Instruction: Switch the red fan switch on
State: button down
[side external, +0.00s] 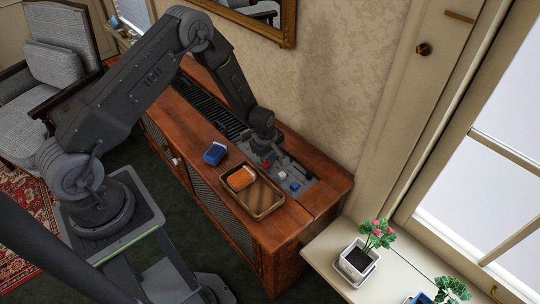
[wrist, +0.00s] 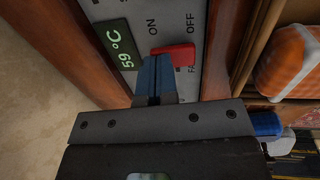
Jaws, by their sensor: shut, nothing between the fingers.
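The red fan switch (wrist: 174,53) is on a grey panel (wrist: 128,10), below printed ON and OFF labels. In the wrist view ON is at the left and OFF at the right. My gripper (wrist: 156,62) is shut and empty, its blue fingertips at the left, ON-side end of the red switch. I cannot tell whether they touch it. The fingers hide part of the panel below. In the side view my gripper (side external: 266,155) points down at the panel (side external: 308,183), and only a bit of red shows beside it.
A green display (wrist: 120,45) reads 59 °C left of the switch. The panel is set in a wooden cabinet (side external: 330,182). A tray (side external: 266,203) with an orange item (side external: 240,178) and a blue object (side external: 215,153) are close by. The wall stands behind the cabinet.

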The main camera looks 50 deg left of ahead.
jog(key=shift+f, duration=0.25)
jog(key=shift+s, duration=0.1)
jog(key=shift+s+r, duration=0.15)
jog(key=shift+s, duration=0.5)
jog(key=shift+r, duration=0.15)
jog(key=shift+r, duration=0.25)
notch_tip(320, 180, up, 13)
jog(key=s, duration=0.2)
